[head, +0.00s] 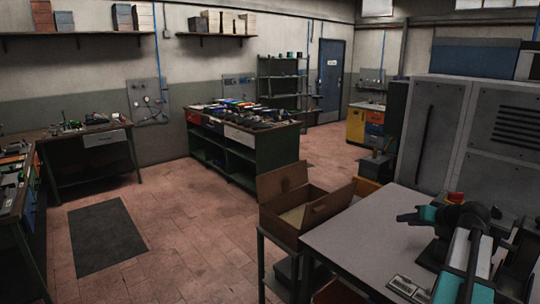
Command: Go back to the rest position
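My gripper (408,216) is at the right of the head view, above the light grey tabletop (350,232). It is dark and points left. Its fingers are too small and dark to tell whether they are open or shut, and no object shows in them. My arm, in white, teal and black, runs from the gripper down to the bottom right edge. The arm is bent, with its lower part cut off by the frame.
An open brown box (287,224) stands beside the tabletop's left edge. A small labelled plate (403,285) lies at the front. Large grey cabinets (435,125) stand behind. A green workbench (247,170) stands further back. The tiled floor is open around the dark mat (105,237).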

